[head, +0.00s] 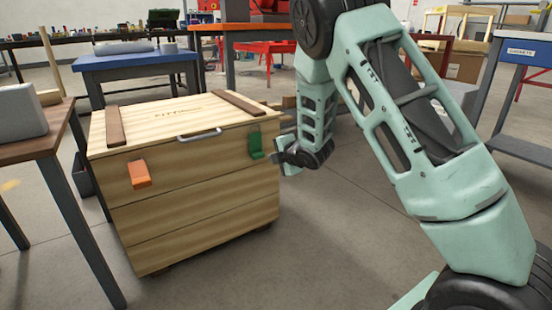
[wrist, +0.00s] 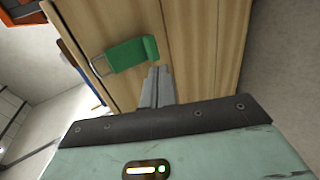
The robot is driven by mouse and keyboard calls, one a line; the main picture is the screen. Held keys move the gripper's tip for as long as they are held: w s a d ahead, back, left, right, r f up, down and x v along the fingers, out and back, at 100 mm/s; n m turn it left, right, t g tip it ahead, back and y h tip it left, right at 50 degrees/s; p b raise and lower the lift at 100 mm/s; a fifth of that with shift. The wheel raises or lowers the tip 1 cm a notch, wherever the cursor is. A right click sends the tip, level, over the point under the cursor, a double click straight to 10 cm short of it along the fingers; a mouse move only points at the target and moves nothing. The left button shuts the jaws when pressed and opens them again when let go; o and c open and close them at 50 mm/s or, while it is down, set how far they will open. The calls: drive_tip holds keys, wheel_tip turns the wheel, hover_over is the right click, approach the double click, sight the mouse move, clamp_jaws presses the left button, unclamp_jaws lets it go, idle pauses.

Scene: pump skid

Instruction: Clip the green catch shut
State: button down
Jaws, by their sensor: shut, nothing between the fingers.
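The green catch (head: 255,146) is on the front face of a closed wooden crate (head: 190,216), near its right end. In the wrist view the green catch (wrist: 126,54) shows as a green plate with a bent lip, and a wire loop lies at its far end. My gripper (head: 277,157) is close to the lower right of the catch in the head view. In the wrist view my gripper's fingers (wrist: 158,72) are together and empty, with the tips right at the catch's lip. I cannot tell whether they touch it.
An orange catch (head: 139,174) is on the crate's front at left. A grey handle (head: 199,135) is between the catches. A brown table (head: 35,149) stands at left, and a blue table (head: 135,59) is behind the crate. The floor in front of the crate is clear.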

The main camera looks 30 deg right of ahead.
drive_tip(key=s+p, duration=0.3)
drive_tip(key=s, duration=0.6)
drive_tip(key=shift+s+d, duration=0.2)
drive_tip(key=shift+s, duration=0.15)
drive_tip(key=s+a+r+m+g+y+p, duration=0.1)
drive_tip(key=s+a+r+m+g+p, duration=0.3)
drive_tip(key=a, duration=0.5)
drive_tip(key=s+a+r+m+g+y+p, duration=0.1)
drive_tip(key=s+a+r+m+g+p, duration=0.15)
drive_tip(key=s+a+r, duration=0.55)
drive_tip(key=s+a+r+m+g+h+p, duration=0.1)
drive_tip(key=s+a+r+m+g+p, duration=0.25)
drive_tip(key=s, duration=0.75)
drive_tip(key=s+a+r+m+g+h+p, duration=0.1)
drive_tip(key=s+a+r+g, duration=0.1)
drive_tip(key=s+a+r, duration=0.6)
wheel_tip(320, 180, up, 34)
drive_tip(key=s+d+p, duration=0.2)
drive_tip(key=p, duration=3.5)
drive_tip(key=shift+d+f, duration=0.1)
